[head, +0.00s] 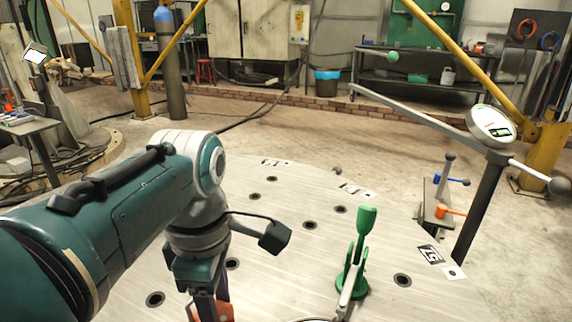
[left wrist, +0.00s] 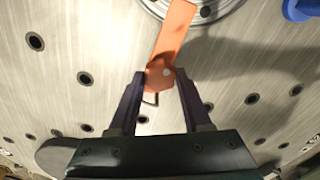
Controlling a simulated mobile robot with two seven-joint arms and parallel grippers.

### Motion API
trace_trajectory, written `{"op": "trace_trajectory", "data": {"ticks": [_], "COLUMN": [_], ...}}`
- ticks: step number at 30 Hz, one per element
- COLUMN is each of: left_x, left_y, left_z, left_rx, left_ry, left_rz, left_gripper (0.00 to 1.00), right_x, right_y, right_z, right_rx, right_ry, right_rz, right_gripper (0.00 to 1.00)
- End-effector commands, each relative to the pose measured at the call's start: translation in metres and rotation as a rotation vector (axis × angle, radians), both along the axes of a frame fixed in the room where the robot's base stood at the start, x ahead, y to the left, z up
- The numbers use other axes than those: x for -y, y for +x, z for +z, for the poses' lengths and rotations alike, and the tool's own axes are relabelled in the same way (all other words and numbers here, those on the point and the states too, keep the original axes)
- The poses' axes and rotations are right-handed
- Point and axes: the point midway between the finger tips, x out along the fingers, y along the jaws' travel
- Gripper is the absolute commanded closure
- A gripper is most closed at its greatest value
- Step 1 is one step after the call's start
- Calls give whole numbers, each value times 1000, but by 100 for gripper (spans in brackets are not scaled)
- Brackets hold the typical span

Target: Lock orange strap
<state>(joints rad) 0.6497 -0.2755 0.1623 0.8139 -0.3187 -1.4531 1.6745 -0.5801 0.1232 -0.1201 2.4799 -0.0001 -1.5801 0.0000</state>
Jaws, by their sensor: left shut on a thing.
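The orange strap (left wrist: 172,40) is a flat orange bar in the left wrist view, running from the top edge down between my fingertips. My left gripper (left wrist: 160,76) is shut on this lower end. In the head view my left gripper (head: 207,302) points down at the bottom edge, with a bit of orange (head: 224,312) beside its fingers. The strap's far end is cut off by the picture edge, so I cannot tell whether it is locked. My right gripper is not in view.
A green upright toggle clamp (head: 353,270) stands on the pale round table (head: 290,255) with dark holes. At the right rim are a small bracket with blue and orange handles (head: 440,211) and a post with a round gauge (head: 490,125). A blue piece (left wrist: 300,10) shows at the wrist view's top right.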

Motion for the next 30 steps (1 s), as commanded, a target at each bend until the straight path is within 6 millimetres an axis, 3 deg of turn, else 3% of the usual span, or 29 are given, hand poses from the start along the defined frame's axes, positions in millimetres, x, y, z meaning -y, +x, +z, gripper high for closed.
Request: {"op": "trace_trajectory", "data": {"ticks": [9,30], "left_x": [-1,0], "left_y": [0,0], "left_z": [2,1], "left_rx": [-2,0], "left_ry": [2,2], "left_rz": [-302,-968], "left_gripper": [100,100], "right_x": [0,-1], "right_y": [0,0], "right_z": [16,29], "right_rx": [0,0], "right_ry": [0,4], "right_rz": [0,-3], "right_gripper": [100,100]}}
